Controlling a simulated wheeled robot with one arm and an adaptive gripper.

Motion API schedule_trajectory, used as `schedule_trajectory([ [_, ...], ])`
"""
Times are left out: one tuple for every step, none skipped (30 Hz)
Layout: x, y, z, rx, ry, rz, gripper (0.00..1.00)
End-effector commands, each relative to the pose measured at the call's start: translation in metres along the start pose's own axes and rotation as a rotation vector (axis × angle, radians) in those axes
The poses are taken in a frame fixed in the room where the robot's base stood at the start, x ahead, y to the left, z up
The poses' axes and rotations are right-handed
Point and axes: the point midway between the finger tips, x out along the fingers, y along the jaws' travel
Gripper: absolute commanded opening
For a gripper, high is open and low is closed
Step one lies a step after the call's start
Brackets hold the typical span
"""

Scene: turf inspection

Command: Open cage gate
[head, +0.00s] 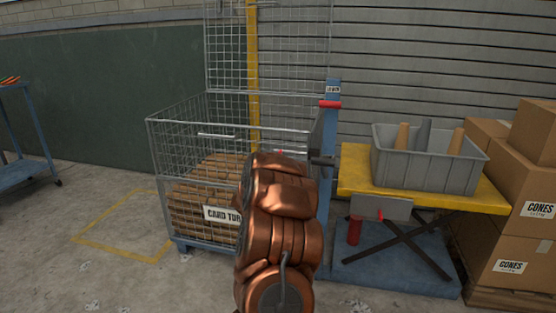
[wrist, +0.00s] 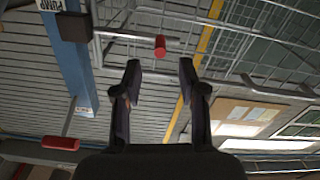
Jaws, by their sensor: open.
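The wire mesh cage (head: 172,137) stands left of centre in the head view, with stacked brown card tubes (head: 200,180) and a white label on its front. A tall mesh panel (head: 290,50) rises behind it. In the wrist view a grey metal bar with a red grip (wrist: 160,46) lies just beyond the fingertips. My gripper (wrist: 160,70) is open, its two dark fingers either side of the line to the red grip, with nothing between them. In the head view my copper arm hides the gripper and part of the cage front. I cannot tell whether the gate is latched.
A blue post (head: 328,140) with a red lever (head: 330,104) stands right of the cage. Beside it is a yellow-topped lift table (head: 420,190) bearing a grey bin (head: 410,172). Cardboard boxes (head: 525,205) are stacked far right. The floor at left is clear around a yellow outline.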

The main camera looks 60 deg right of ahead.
Motion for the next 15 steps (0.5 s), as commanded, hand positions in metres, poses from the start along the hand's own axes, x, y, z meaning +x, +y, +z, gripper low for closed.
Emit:
schedule_trajectory([
  [0.006,0.0,0.001,0.0,0.002,0.002,0.41],
  [0.01,0.001,0.0,0.0,0.004,0.003,0.41],
  [0.015,0.001,-0.001,0.001,0.006,0.004,0.41],
  [0.018,0.001,-0.001,0.001,0.006,0.004,0.41],
  [0.021,0.001,-0.001,0.001,0.005,0.003,0.41],
  [0.025,0.0,0.0,0.001,0.003,0.002,0.41],
  [0.028,0.0,0.0,0.001,0.002,0.001,0.41],
  [0.031,0.0,0.0,0.001,0.003,0.001,0.41],
  [0.036,0.001,-0.001,0.001,0.004,0.002,0.41],
  [0.039,0.001,-0.001,0.001,0.005,0.003,0.41],
  [0.041,0.001,-0.001,0.001,0.004,0.003,0.41],
  [0.044,0.0,0.0,0.001,0.003,0.003,0.41],
  [0.046,0.0,0.001,0.001,0.002,0.002,0.41],
  [0.048,0.0,0.001,0.001,0.001,0.001,0.41],
  [0.051,0.0,0.001,0.001,0.0,0.0,0.41],
])
